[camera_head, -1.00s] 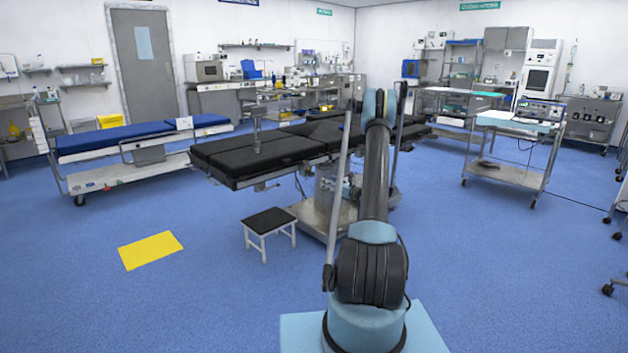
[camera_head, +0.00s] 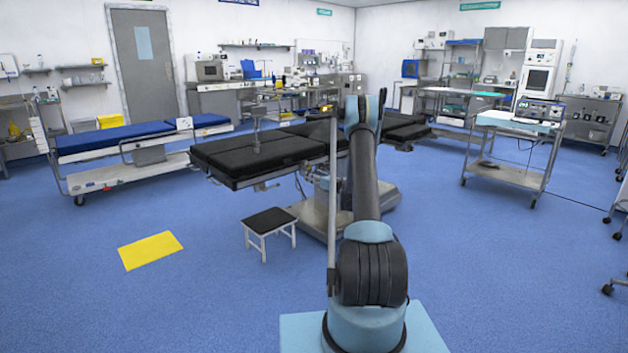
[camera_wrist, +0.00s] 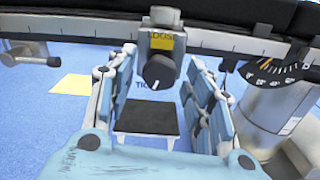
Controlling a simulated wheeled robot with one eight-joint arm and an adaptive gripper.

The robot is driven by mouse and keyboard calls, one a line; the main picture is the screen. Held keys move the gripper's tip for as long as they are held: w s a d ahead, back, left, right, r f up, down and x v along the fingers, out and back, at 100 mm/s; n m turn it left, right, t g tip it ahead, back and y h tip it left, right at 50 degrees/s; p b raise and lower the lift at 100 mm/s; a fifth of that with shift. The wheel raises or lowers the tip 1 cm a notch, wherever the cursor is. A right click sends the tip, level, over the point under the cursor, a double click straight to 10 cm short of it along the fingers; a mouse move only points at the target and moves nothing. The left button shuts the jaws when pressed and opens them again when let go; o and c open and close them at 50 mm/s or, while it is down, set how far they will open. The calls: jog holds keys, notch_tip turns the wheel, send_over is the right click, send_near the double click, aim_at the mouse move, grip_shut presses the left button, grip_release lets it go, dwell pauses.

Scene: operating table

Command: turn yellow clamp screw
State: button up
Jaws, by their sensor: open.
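The yellow clamp screw shows in the wrist view as a dark round knob (camera_wrist: 159,72) with a pale pointer line. It sits below a yellow label (camera_wrist: 162,41) reading "LOOSE" on a grey clamp block (camera_wrist: 161,18). The clamp hangs on a metal side rail (camera_wrist: 225,42). Lettering below the knob is partly hidden. My gripper (camera_wrist: 163,65) is open, with light blue fingers to the left and right of the knob. A gap shows on both sides, and no contact is visible. In the head view my arm hides the gripper, and I cannot make out the clamp.
The black operating table (camera_head: 255,155) stands ahead. A low stool (camera_head: 270,222) is in front of it and shows between my fingers in the wrist view (camera_wrist: 146,118). A round dial (camera_wrist: 270,70) on a grey cylinder is close on the right. Blue floor around is mostly clear.

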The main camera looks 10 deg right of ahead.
jog(key=c, duration=1.1)
jog(key=shift+o, duration=0.2)
jog(key=shift+n, duration=0.3)
jog(key=m, duration=3.2)
jog(key=shift+r+m, duration=0.3)
jog(key=shift+m, duration=0.1)
